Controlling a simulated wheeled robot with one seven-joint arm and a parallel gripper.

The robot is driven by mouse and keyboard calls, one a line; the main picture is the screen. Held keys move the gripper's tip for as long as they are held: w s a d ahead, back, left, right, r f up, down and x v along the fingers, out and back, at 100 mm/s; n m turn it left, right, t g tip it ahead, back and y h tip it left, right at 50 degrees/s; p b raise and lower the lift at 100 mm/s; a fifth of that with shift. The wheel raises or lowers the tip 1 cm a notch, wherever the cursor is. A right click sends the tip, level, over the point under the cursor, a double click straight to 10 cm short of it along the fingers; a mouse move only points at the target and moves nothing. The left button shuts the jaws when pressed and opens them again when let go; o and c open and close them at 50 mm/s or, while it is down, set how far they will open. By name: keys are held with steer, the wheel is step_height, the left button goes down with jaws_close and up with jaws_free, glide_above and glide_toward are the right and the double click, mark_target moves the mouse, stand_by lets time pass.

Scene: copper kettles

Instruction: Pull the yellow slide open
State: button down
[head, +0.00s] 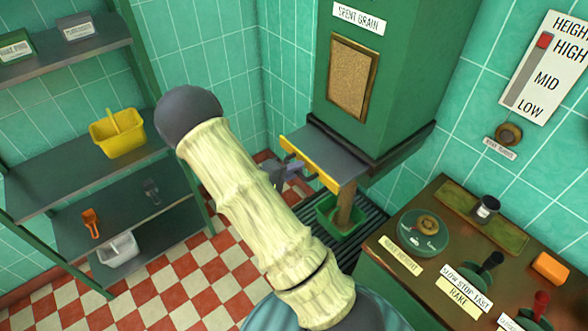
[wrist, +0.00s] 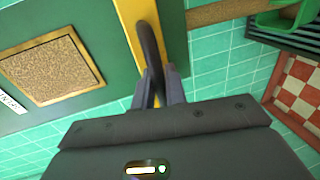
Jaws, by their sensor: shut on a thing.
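The yellow slide (head: 312,163) is a yellow front bar on a flat grey plate that sticks out from under the green spent grain hopper (head: 405,60). In the wrist view the yellow bar (wrist: 178,35) carries a dark curved handle (wrist: 149,42). My gripper (wrist: 160,88) is shut on this handle, one finger on each side. In the head view my gripper (head: 288,172) is at the left of the yellow bar, partly hidden by my arm. A brown column of grain (head: 344,206) stands below the plate, reaching into a green bin (head: 328,222).
A shelf rack (head: 80,155) with a yellow basket (head: 118,133) stands at the left. A brown control counter (head: 400,270) with levers is at the right. The green bin stands on a dark grate (head: 374,222). Checkered floor (head: 180,245) is open at lower left.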

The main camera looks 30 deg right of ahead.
steer(key=c, duration=1.5)
jaws_free()
steer(key=shift+a, duration=0.1)
steer(key=b+v, duration=0.4)
steer(key=v, duration=1.3)
steer(key=shift+a+r, duration=0.1)
